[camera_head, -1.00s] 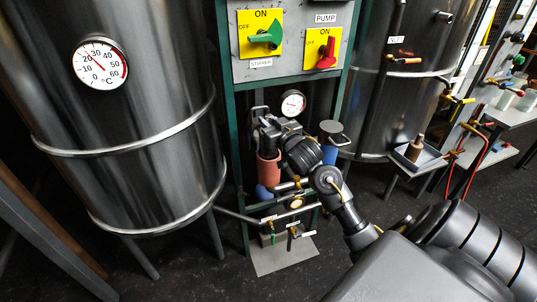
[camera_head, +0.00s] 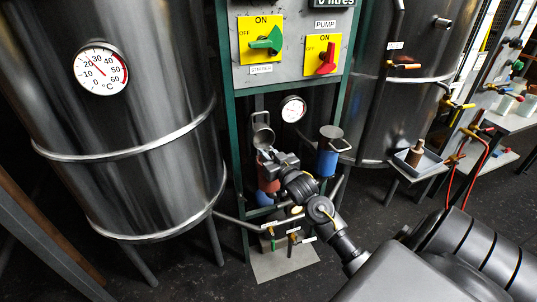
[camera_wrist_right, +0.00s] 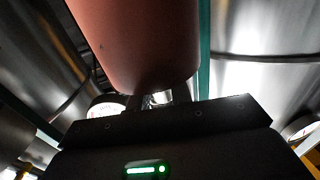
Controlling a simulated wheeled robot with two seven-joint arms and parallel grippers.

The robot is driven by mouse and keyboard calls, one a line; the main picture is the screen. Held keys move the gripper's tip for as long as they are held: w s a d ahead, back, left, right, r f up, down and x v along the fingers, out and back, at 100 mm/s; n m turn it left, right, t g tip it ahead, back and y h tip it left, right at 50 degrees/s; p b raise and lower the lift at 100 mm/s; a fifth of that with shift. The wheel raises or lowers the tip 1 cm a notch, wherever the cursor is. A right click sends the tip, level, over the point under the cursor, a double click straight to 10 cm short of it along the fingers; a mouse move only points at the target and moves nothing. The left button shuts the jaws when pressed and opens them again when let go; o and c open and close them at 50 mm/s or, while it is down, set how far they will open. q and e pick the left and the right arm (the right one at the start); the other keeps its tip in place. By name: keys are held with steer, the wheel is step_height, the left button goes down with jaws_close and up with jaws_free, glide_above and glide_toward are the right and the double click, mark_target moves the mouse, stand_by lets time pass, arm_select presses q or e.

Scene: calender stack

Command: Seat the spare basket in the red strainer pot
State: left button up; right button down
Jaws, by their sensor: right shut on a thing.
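The red strainer pot (camera_head: 268,184) stands low inside the green frame, its rim partly hidden behind my right gripper. It fills the top of the right wrist view (camera_wrist_right: 135,40). Its round grey lid (camera_head: 262,119) stands raised behind it. My right gripper (camera_head: 272,161) is at the pot's upper part. In the right wrist view its fingers are shut on a small bright silvery thing (camera_wrist_right: 160,97). I cannot tell whether this is part of the spare basket; most of it is hidden. My left gripper is not in view.
A steel tank (camera_head: 130,150) bounds the left. Pipes and valves (camera_head: 290,238) lie below. A tray (camera_head: 431,165) at the right holds a brown object (camera_head: 415,157).

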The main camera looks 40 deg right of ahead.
steer(key=c, duration=1.7)
jaws_free()
steer(key=shift+f, duration=0.1)
steer(key=o, duration=0.4)
steer(key=shift+o, duration=0.2)
steer(key=shift+s, duration=0.1)
steer(key=s+a, duration=0.2)
steer(key=s, duration=0.9)
steer(key=shift+s+b, duration=0.35)
steer(key=shift+b, duration=0.1)
